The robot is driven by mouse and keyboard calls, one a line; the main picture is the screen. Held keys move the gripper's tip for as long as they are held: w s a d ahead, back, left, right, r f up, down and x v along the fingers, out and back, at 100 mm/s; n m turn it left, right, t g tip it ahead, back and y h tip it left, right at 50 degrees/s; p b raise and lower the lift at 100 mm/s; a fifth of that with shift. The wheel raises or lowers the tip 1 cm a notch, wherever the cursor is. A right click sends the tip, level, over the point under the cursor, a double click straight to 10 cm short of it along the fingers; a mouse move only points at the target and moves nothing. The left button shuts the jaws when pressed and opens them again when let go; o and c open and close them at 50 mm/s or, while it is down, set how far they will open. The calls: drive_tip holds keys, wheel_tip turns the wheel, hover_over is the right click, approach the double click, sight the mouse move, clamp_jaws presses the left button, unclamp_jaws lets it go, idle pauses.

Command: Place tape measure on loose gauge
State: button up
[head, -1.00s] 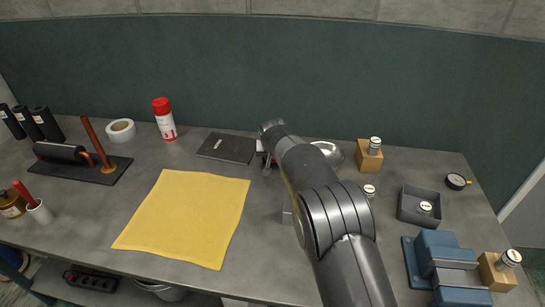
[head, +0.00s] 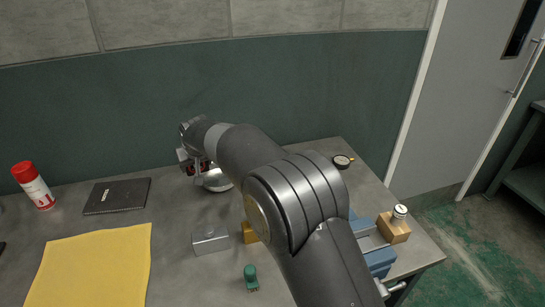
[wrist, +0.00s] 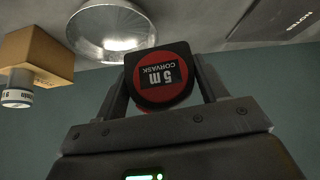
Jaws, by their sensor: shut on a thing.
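My gripper (head: 196,165) is shut on the tape measure (wrist: 160,78), a black and red case marked "5 m", which sits between the two fingers in the wrist view. In the head view only a small red and dark part of it shows at the gripper, beside my arm. The loose gauge (head: 342,161), a small black round dial with a brass fitting, lies near the back right of the bench. It is well to the right of my gripper and apart from it.
A metal dish (head: 217,181) is near my gripper. A dark notebook (head: 118,196), spray can (head: 34,186) and yellow cloth (head: 95,268) are left. A grey block (head: 210,240) and green item (head: 250,278) stand in front. A blue vise (head: 381,262) and wooden block (head: 393,229) are right.

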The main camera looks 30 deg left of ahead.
wheel_tip(320, 180, up, 8)
drive_tip(key=shift+f, duration=0.1)
drive_tip(key=w+d+m+t, duration=0.1)
drive_tip(key=w+d+m, duration=0.1)
drive_tip(key=w+d, duration=1.05)
drive_tip(key=w+d+m+h, duration=0.1)
drive_tip(key=w+d, duration=0.7)
drive_tip(key=d, duration=0.4)
drive_tip(key=w+d+m+t+h, duration=0.1)
drive_tip(key=w+d+m, duration=0.1)
drive_tip(key=w+d, duration=0.7)
drive_tip(key=w+d+m+h, duration=0.1)
drive_tip(key=w+d, duration=0.5)
drive_tip(key=d, duration=0.8)
hover_over(344, 161)
drive_tip(key=s+a, duration=0.1)
drive_tip(key=s, duration=0.1)
drive_tip(key=f, duration=1.1)
drive_tip(key=shift+w+f, duration=0.15)
drive_tip(key=shift+w, duration=0.05)
drive_tip(key=shift+a+f, duration=0.3)
drive_tip(key=shift+a, duration=0.15)
drive_tip(key=shift+f, duration=1.95)
drive_tip(key=shift+f, duration=0.15)
